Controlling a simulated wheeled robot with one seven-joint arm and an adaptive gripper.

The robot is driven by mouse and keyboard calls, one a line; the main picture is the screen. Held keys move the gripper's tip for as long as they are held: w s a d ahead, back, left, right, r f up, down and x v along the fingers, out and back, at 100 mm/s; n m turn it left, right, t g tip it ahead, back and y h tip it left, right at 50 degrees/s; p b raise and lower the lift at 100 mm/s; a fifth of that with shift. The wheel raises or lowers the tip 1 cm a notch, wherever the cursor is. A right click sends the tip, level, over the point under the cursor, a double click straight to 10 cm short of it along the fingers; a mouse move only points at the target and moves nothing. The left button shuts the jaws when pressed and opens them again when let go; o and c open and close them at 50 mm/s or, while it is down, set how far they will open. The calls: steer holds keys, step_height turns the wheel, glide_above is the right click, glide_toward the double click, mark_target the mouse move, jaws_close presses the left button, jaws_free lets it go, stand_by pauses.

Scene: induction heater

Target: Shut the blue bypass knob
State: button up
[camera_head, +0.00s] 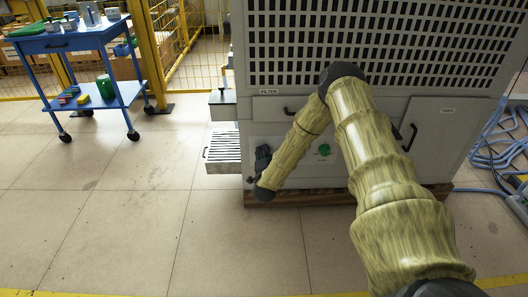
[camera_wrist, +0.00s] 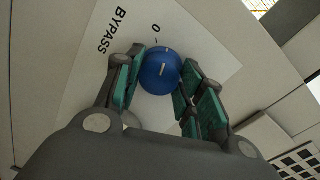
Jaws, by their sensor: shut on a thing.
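The blue bypass knob (camera_wrist: 158,72) is round, with a short white mark on its face. It sits on a white plate (camera_wrist: 108,58) lettered BYPASS, with a 0 printed just above the knob in the wrist view. My gripper (camera_wrist: 158,80) has its green-padded fingers on either side of the knob, shut on it. In the head view my gripper (camera_head: 262,160) is at the lower left front of the cabinet (camera_head: 300,115). The knob is hidden there.
A green round control (camera_head: 324,149) sits on the cabinet front, right of my gripper. A slatted grey unit (camera_head: 222,146) juts out on the left. A blue cart (camera_head: 62,42) stands at the far left. Blue hoses (camera_head: 495,150) lie at the right. The floor in front is clear.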

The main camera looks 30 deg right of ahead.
steer(key=n+p, duration=0.2)
steer(key=n, duration=0.2)
steer(key=shift+n+h+p, duration=0.3)
stand_by(0.4)
steer(key=o, duration=1)
steer(key=shift+f, duration=0.1)
steer(key=shift+a, duration=0.1)
steer(key=v, duration=1.2)
steer(key=shift+w, duration=0.1)
steer(key=shift+a, duration=0.1)
